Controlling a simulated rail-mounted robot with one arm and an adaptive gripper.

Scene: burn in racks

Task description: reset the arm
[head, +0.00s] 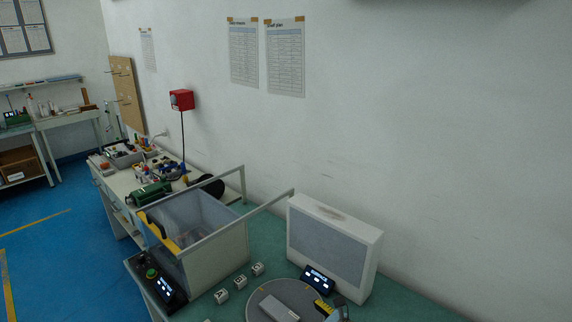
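I cannot make out my gripper or my arm in the head view. A small grey part (341,308) shows at the bottom edge, right of a yellow-and-black piece (323,306); I cannot tell what it belongs to. Near them a round grey plate (255,298) lies on the green bench top (395,309), with a light grey block (279,306) on it. The plate is cut off by the bottom edge of the picture.
Small white blocks (241,282) lie between. A cluttered bench (121,184) runs further back.

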